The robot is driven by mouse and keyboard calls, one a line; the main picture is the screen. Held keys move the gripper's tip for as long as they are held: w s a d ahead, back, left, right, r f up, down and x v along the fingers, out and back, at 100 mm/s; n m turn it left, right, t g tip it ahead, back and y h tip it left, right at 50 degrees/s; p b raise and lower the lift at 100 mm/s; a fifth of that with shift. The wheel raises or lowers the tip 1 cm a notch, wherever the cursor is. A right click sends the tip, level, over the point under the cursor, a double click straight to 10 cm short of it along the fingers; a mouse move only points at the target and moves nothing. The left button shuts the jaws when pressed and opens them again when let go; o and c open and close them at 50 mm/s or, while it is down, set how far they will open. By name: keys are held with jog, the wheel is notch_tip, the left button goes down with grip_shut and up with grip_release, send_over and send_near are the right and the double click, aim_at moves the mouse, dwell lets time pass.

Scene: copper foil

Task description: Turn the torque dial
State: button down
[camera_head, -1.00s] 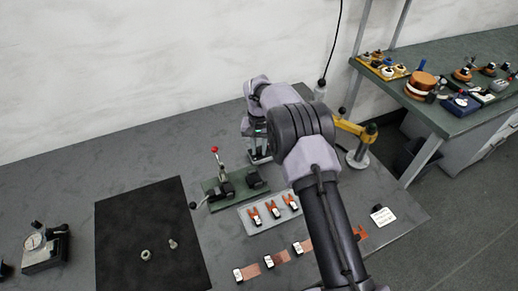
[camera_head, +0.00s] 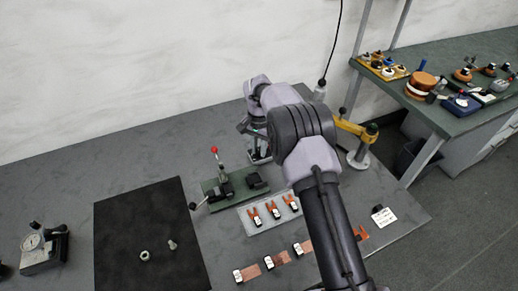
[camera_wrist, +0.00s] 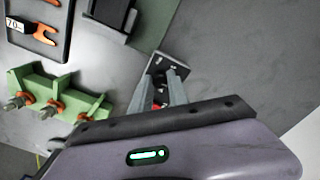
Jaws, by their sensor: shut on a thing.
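My gripper (camera_wrist: 160,98) points down at a small dark device (camera_wrist: 169,66) with pale marks on its plate. Its two grey fingers are shut on the torque dial, of which only a bit of red (camera_wrist: 160,104) shows between them. The rest of the dial is hidden by the fingers. In the head view my gripper (camera_head: 257,138) is partly hidden by my arm, over the device (camera_head: 260,157) near the back of the bench.
A green toggle fixture (camera_head: 236,188) with a red-tipped lever stands left of the device. In front is a tray (camera_head: 258,227) of orange lugs. A yellow stand (camera_head: 360,157) is close on the right. A black mat (camera_head: 150,220) lies at left. A tool (camera_head: 320,88) hangs behind.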

aim_at(259, 151)
jog(key=c, duration=1.3)
grip_release()
jog(key=shift+o, duration=0.2)
notch_tip(259, 151, up, 18)
jog(key=p, duration=0.5)
jog(key=shift+f, duration=0.25)
